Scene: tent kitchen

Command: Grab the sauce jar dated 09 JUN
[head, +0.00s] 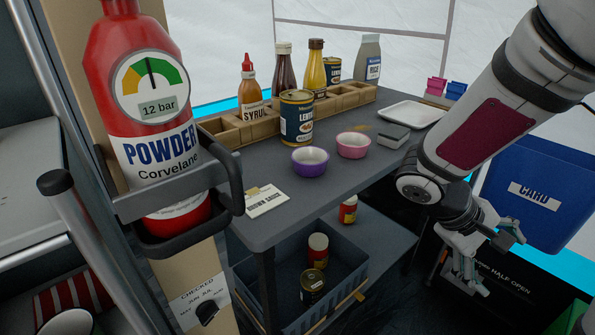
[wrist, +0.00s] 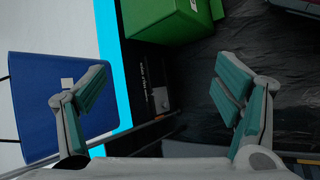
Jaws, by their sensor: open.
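No date reading 09 JUN is legible in either view, so I cannot tell which jar bears it. A small red jar (head: 348,209) with a yellowish label stands on the lower shelf. A red jar with a pale lid (head: 317,247) and a dark jar with a gold-edged lid (head: 312,284) stand in the grey-blue crate (head: 338,315) below the table. My gripper (head: 463,277) hangs to the right of the table, apart from these jars. In the wrist view its green-padded fingers (wrist: 163,92) are spread with nothing between them.
The grey table (head: 330,187) holds a card, bowls, tins, bottles in a wooden rack and a white tray (head: 412,114). A red powder extinguisher (head: 150,110) is close at left. A green box (wrist: 165,20) shows in the wrist view.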

